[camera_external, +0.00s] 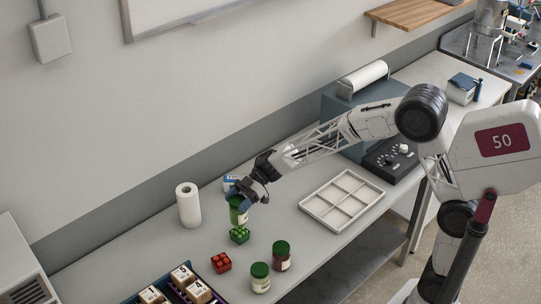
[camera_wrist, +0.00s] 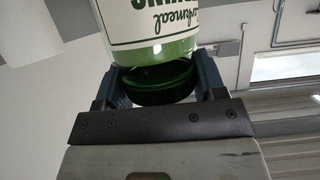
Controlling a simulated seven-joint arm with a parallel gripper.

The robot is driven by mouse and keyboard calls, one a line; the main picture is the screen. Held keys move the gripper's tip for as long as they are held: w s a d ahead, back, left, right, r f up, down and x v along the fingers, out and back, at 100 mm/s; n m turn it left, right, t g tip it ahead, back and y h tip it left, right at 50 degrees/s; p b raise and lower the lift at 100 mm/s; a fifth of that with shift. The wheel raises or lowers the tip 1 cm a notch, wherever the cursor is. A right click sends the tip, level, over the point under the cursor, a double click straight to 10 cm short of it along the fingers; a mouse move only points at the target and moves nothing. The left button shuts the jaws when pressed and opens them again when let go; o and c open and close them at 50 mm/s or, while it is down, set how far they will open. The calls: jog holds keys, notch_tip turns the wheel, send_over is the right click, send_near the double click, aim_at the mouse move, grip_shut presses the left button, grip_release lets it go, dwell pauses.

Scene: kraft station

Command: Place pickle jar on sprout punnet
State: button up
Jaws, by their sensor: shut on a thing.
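My gripper (camera_external: 256,192) is shut on a green jar (camera_external: 238,214), which appears to be the pickle jar. In the wrist view, the jar (camera_wrist: 160,48) has a white label with green lettering, and its dark green lid (camera_wrist: 155,85) is between the fingers (camera_wrist: 155,82). The jar looks about upright in the external view. A small green punnet (camera_external: 240,236) with a bumpy top, likely the sprout punnet, is directly below the jar in the picture. I cannot tell whether they touch. The punnet does not show in the wrist view.
A red punnet (camera_external: 221,263), a dark red jar (camera_external: 282,257) and a pale green jar (camera_external: 260,279) stand nearby. A paper roll (camera_external: 188,205) and a blue-and-white item (camera_external: 231,183) are behind. A white divided tray (camera_external: 323,219) lies right; a box of cartons (camera_external: 205,278) is front left.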

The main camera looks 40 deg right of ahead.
aim_at(231, 218)
jog(key=shift+f, duration=2.35)
jog(key=shift+f, duration=0.15)
jog(key=o, duration=1.3)
jog(key=shift+o, duration=0.2)
jog(key=v, duration=1.2)
